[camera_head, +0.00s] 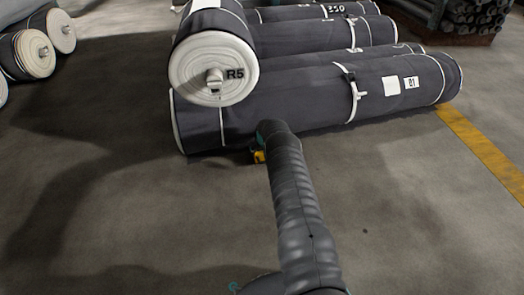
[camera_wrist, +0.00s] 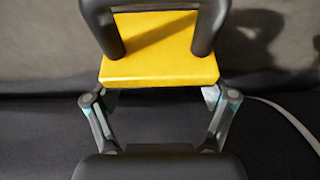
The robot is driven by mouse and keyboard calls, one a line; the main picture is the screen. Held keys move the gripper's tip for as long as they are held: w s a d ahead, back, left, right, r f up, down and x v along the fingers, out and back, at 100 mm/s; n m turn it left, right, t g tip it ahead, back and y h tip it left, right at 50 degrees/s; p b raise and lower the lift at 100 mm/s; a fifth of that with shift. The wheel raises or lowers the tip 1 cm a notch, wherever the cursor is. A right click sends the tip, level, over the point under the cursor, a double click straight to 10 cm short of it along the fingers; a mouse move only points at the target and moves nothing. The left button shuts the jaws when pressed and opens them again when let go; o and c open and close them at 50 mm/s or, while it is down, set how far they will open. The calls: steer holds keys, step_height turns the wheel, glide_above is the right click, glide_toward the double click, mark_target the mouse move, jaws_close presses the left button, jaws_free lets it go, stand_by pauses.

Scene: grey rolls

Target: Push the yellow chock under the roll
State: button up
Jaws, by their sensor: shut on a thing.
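The yellow chock (camera_head: 259,157) sits low by the near foot of the long front roll (camera_head: 300,105), mostly hidden by my arm in the head view. In the wrist view the chock (camera_wrist: 155,68) is a yellow block with dark rounded parts over both its sides. My gripper (camera_wrist: 160,95) is shut on it, and its fingertips are partly hidden by the block. The dark cloth of the roll (camera_wrist: 40,140) lies right beside the chock. I cannot tell whether they touch or how far under the roll the chock reaches.
A roll marked R5 (camera_head: 213,72) lies on top, its end facing me. More grey rolls (camera_head: 325,35) lie behind. Other rolls (camera_head: 35,52) lie at the left. A yellow floor line (camera_head: 485,150) runs at the right. The near floor (camera_head: 130,220) is clear.

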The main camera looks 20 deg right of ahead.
steer(key=shift+d+f, duration=0.1)
steer(key=shift+f, duration=0.15)
stand_by(0.7)
steer(key=o, duration=1.4)
steer(key=shift+f, duration=0.1)
